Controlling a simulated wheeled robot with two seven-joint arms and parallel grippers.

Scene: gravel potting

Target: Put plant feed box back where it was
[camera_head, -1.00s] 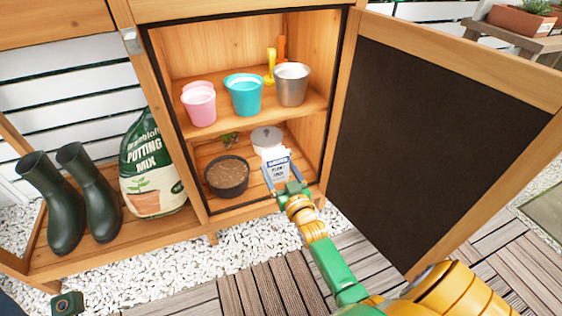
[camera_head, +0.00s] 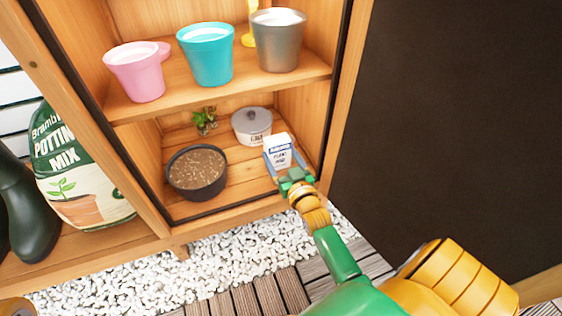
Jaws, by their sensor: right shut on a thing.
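The plant feed box (camera_head: 279,152) is small and white with a blue band and stands about upright at the right front of the cabinet's lower shelf (camera_head: 235,190). My right gripper (camera_head: 281,165) is shut on it, with a finger on each side. Whether the box's bottom touches the shelf is hidden by the gripper. A white lidded tin (camera_head: 252,126) stands just behind and to the left of the box. My left gripper is not in view.
A dark bowl of brown soil (camera_head: 197,172) and a small plant (camera_head: 205,121) are left on the lower shelf. Pink (camera_head: 138,72), teal (camera_head: 206,55) and metal (camera_head: 278,42) pots stand above. The open cabinet door (camera_head: 450,130) is at right. A potting mix bag (camera_head: 80,175) stands outside left.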

